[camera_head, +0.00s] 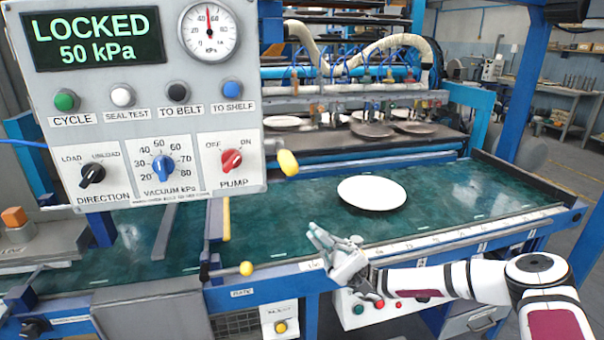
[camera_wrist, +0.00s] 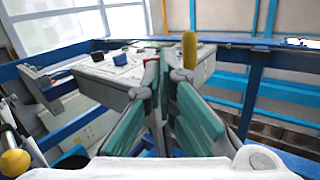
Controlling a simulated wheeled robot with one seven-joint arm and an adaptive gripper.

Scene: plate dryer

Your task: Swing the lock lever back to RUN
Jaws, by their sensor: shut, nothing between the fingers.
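The display on the control panel (camera_head: 150,110) reads LOCKED, 50 kPa. A lever with a yellow ball knob (camera_head: 245,268) lies along the front rail, its dark rod running left; a plate below it is too small to read surely. Another yellow grip (camera_head: 288,163) sticks out at the panel's right edge. I cannot tell surely which is the lock lever. My gripper (camera_head: 316,237) is over the front rail, right of the ball knob and apart from it, fingers pointing up and left. In the wrist view its fingertips (camera_wrist: 163,68) are together and empty. A yellow grip (camera_wrist: 189,50) shows beyond them; a yellow ball (camera_wrist: 14,162) is at lower left.
A white plate (camera_head: 371,193) lies on the green belt (camera_head: 470,190), behind and right of my gripper. Several plates sit on the rear shelf. The panel hangs over the belt's left part. A small box with buttons (camera_head: 362,305) is below my forearm.

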